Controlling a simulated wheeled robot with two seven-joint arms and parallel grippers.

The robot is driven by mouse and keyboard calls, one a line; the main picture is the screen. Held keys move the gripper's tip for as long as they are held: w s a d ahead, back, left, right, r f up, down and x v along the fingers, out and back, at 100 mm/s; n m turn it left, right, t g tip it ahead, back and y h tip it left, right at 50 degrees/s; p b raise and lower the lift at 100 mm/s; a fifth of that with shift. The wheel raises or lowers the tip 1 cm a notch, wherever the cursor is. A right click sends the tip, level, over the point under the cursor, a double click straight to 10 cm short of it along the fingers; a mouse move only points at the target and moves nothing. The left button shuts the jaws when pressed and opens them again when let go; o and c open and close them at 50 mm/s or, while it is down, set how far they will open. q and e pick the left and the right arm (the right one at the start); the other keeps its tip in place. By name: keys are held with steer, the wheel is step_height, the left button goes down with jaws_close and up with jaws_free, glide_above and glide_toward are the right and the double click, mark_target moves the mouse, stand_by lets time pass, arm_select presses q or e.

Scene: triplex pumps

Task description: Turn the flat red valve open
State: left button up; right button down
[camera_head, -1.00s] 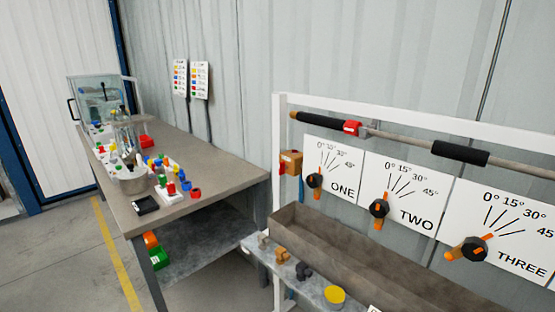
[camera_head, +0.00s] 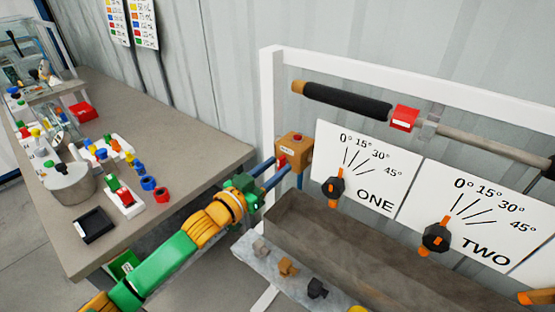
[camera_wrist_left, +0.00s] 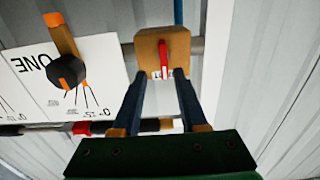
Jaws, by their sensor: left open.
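The flat red valve handle (camera_head: 282,160) is on the side of an orange-brown box (camera_head: 296,153) at the left end of the pipe frame. In the left wrist view the red handle (camera_wrist_left: 164,57) stands out as a narrow strip on the face of the box (camera_wrist_left: 147,52). My left gripper (camera_head: 279,168) reaches in from the lower left, its blue fingers pointing at the box. In the wrist view its open fingers (camera_wrist_left: 159,80) lie on either side of the handle's line, with nothing between them. I cannot tell whether the tips touch the box. My right gripper is not in view.
Dial knob ONE (camera_head: 333,190) and dial knob TWO (camera_head: 436,237) are to the right of the box. A long brown trough (camera_head: 350,235) runs below them. A table (camera_head: 190,130) with coloured parts stands at left. A white post (camera_head: 267,100) is close to the gripper.

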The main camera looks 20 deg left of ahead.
arm_select(q)
steer(key=shift+w+d, duration=0.1)
steer(key=shift+w, duration=0.55)
steer(key=shift+w+f, duration=0.3)
steer(key=shift+w, duration=0.2)
steer(key=shift+s+r, duration=0.1)
steer(key=shift+s, duration=0.05)
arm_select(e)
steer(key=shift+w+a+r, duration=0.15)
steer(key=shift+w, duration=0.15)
arm_select(q)
jaws_close()
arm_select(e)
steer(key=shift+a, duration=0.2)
